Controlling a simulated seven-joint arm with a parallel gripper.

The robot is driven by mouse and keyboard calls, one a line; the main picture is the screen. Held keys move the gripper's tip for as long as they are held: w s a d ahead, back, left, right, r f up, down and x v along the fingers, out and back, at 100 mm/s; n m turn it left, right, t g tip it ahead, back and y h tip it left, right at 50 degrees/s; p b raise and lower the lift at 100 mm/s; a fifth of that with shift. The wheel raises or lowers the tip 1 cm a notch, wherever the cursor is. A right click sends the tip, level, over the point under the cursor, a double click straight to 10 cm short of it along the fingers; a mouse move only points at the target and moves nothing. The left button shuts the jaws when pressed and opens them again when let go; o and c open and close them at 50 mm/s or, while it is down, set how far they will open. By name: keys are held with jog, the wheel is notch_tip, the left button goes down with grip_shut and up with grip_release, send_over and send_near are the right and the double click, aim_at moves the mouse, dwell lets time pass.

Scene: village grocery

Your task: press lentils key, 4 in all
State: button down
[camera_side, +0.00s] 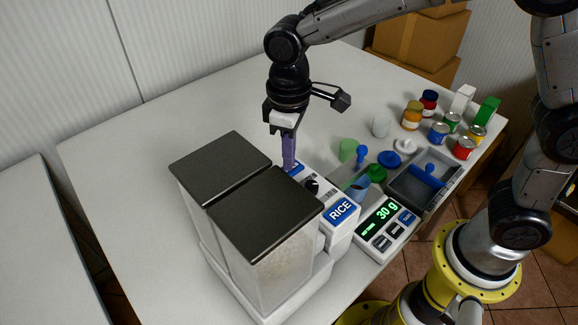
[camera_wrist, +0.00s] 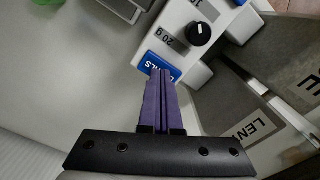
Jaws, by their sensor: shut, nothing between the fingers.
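My gripper (camera_side: 289,167) has its purple fingers shut, pointing down at the blue lentils key behind the rice key. In the wrist view the fingertips (camera_wrist: 163,76) lie over the blue lentils key (camera_wrist: 150,62), hiding part of its lettering. I cannot tell whether the tips touch it. A black dial (camera_wrist: 198,33) and a "20 g" marking (camera_wrist: 172,40) are beside the key. The dispenser has two clear bins with dark lids (camera_side: 265,213); a "LEN..." label (camera_wrist: 253,130) shows on one. The blue rice key (camera_side: 342,211) is nearer the side camera.
A scale (camera_side: 371,232) reads 30 g, right of the dispenser. A grey tray (camera_side: 408,197) holding a blue scoop stands behind it. Several cans and jars (camera_side: 438,133), lids and cups stand at the right. The white table (camera_side: 130,190) is clear at the left.

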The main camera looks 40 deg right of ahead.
jog(key=shift+f, duration=0.35)
jog(key=shift+r, duration=1.15)
jog(key=shift+f, duration=0.45)
dwell(0.5)
jog(key=shift+f, duration=0.35)
jog(key=shift+f, duration=0.25)
jog(key=shift+r, duration=1.05)
jog(key=shift+f, duration=0.15)
dwell(0.7)
